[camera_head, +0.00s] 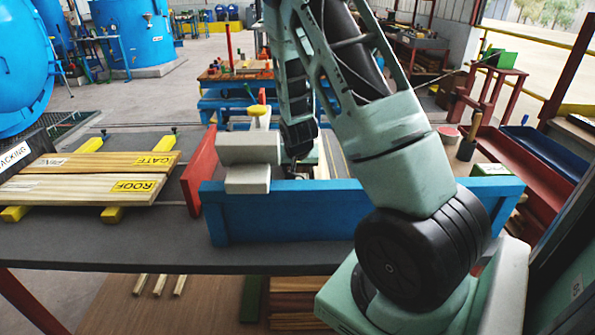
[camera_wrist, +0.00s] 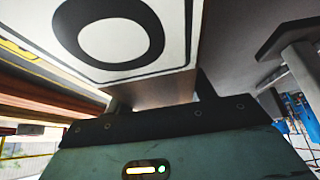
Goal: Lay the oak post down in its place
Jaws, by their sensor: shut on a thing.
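My gripper (camera_wrist: 160,95) is shut on a brown wooden piece (camera_wrist: 152,90) in the wrist view, seemingly the oak post. A white face with a thick black ring (camera_wrist: 108,42) shows just above the brown surface, close to the fingers. Only part of the held piece shows, so its full length and tilt cannot be told. In the head view my arm reaches down behind the blue board, and the fingers and the held piece are mostly hidden there. The place for the post cannot be made out.
A blue board (camera_head: 290,222) stands along the bench's near side, with a red board (camera_head: 199,170) at its left. Pale blocks (camera_head: 249,148) are stacked by the blue board. Labelled planks (camera_head: 85,180) lie on yellow bearers at left. Bare dark bench top (camera_head: 110,245) lies in front.

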